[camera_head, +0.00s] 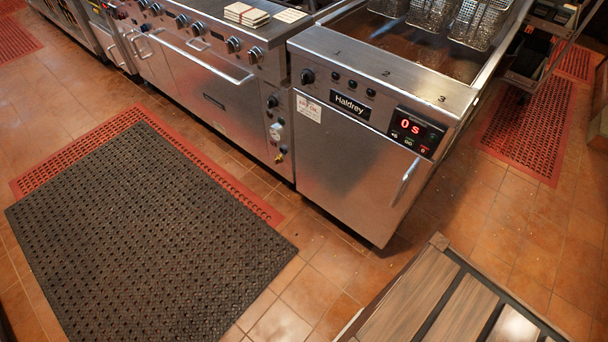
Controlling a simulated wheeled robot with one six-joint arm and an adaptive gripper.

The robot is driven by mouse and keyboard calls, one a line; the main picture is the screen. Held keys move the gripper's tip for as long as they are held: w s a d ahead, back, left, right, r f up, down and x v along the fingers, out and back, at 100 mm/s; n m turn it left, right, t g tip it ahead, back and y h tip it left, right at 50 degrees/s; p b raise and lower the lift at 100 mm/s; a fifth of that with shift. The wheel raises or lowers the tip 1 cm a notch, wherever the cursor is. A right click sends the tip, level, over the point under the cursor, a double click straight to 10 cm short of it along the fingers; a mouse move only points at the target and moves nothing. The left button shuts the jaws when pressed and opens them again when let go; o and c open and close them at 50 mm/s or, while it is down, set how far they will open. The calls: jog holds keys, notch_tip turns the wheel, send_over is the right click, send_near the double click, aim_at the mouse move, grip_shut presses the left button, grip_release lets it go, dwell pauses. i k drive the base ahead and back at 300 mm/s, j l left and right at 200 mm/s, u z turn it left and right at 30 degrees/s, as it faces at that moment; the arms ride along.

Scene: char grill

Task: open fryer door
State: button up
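The fryer (385,70) stands at the centre right, a steel unit with a "Haldrey" label, knobs and a red "0s" display (411,126) on its upper front. The fryer door (345,165) is the flat steel panel below the controls, and it looks shut. Its slanted bar handle (405,182) is near the door's right edge. My gripper is not in view, so its state and place do not show.
A steel range (190,60) with an oven handle adjoins the fryer on the left. Wire baskets (435,14) sit at the fryer's back. A dark mat (145,235) covers the floor at left. A slatted wooden surface (455,305) stands at the lower right. Tiled floor before the fryer is clear.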

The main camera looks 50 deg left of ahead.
aim_at(367, 180)
jog(key=u, duration=1.55)
